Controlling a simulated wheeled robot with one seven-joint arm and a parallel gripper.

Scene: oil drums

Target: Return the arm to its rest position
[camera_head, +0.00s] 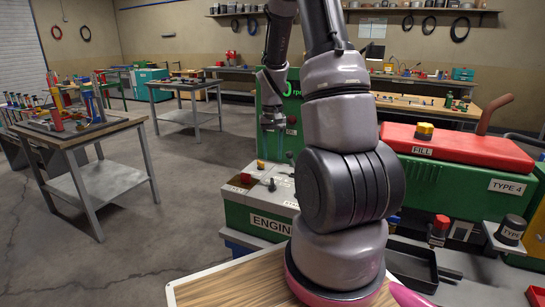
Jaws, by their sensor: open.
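My arm rises from its mount at the front centre, bends at the top edge of the view, and comes down again behind its near links. My gripper (272,126) hangs at the end of it, pointing down and open, with nothing seen between its fingers. It is above and in front of the green engine machine (243,217). My near arm links hide part of that machine.
A workbench (75,142) with coloured parts is at left. Another table (185,84) stands farther back. The floor between is clear.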

